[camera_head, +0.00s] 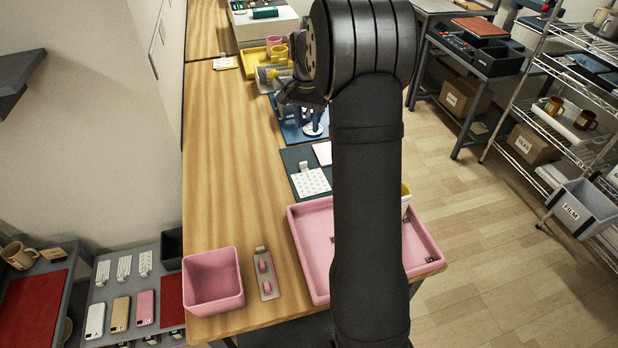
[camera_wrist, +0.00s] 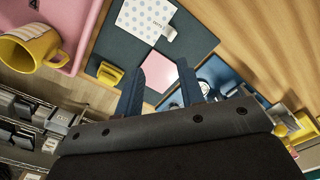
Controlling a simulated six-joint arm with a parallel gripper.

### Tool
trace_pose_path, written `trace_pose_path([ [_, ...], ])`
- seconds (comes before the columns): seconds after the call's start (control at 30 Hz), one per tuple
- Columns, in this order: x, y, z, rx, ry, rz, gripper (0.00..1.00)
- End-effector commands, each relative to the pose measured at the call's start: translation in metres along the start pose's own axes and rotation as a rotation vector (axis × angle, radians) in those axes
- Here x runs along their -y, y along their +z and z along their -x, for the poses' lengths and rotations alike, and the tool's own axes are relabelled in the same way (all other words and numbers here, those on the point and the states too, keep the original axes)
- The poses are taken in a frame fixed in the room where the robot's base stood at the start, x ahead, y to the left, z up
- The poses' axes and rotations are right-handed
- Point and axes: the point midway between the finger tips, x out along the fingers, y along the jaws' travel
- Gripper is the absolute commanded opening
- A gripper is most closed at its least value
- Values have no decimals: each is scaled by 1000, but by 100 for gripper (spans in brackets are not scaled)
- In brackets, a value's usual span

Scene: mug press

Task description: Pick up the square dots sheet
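The square dots sheet (camera_head: 311,183) is white with small grey dots and has a small tag at its edge. It lies on a dark mat (camera_head: 294,157). In the wrist view the sheet (camera_wrist: 146,20) is at the top, beyond my fingertips, on the same mat (camera_wrist: 112,47). A plain pink sheet (camera_wrist: 161,68) lies beside it, closer to my fingers. My gripper (camera_wrist: 160,80) has its two fingers apart with nothing held between them. In the head view my arm hides part of the mat and most of my gripper.
A pink tray (camera_head: 310,227) sits on the near side of the mat, with a yellow mug (camera_wrist: 42,46) in it. A yellow block-like item (camera_wrist: 109,74) is by the mat. A pink bin (camera_head: 213,281) is at the front left. The wooden table (camera_head: 225,160) left of the mat is clear.

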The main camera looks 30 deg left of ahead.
Motion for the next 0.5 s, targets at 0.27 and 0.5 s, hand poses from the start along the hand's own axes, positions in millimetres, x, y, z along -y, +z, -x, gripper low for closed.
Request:
trace_pose_path([
  [0.27,18,-14,3,0,0,-537,35],
  [0.5,26,-20,4,1,1,-797,35],
])
